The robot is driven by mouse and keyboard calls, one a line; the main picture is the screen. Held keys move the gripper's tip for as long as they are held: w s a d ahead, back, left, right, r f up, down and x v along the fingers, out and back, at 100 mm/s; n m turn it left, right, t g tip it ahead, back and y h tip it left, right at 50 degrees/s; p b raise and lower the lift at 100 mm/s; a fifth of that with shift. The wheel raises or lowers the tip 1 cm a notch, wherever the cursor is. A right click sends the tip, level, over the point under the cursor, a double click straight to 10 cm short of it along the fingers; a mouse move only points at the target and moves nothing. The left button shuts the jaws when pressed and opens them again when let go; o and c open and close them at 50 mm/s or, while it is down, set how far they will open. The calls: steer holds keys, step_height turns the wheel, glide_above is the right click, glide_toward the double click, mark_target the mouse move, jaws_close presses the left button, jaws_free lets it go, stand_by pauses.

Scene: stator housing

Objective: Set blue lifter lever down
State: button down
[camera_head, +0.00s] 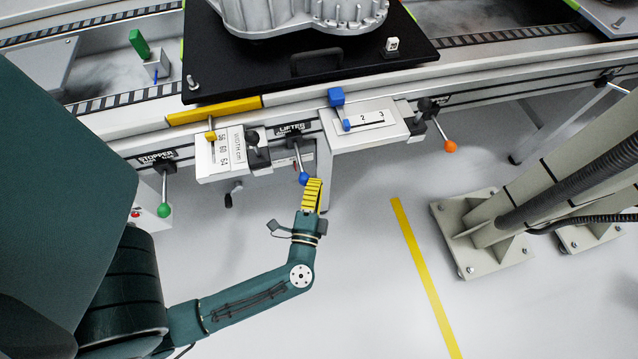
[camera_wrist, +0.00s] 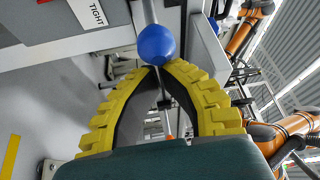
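The blue lifter lever (camera_head: 304,179) hangs out from the black LIFTER mount (camera_head: 292,131) on the conveyor's front side. Its grey rod ends in a blue ball, and in the head view it slants toward the bottom of the picture. My gripper (camera_head: 314,181) has yellow ribbed fingers, with the tips right at the ball. In the wrist view, the blue ball (camera_wrist: 157,44) sits just past my fingertips (camera_wrist: 160,67). The tips come together at the ball's lower edge, and the ball is not between the fingers. Whether they touch it is hard to tell.
A green-knobbed stopper lever (camera_head: 164,209) is to the left, and an orange-knobbed lever (camera_head: 450,146) to the right. Scale plates with a yellow slider (camera_head: 211,136) and a blue slider (camera_head: 346,124) flank the lifter. A housing (camera_head: 300,15) rests on a black plate above.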

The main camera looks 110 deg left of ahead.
steer(key=w+a, duration=0.2)
steer(key=w, duration=0.2)
steer(key=s+d+p, duration=0.2)
steer(key=d, duration=0.8)
steer(key=shift+s+f, duration=0.2)
steer(key=shift+s, duration=0.1)
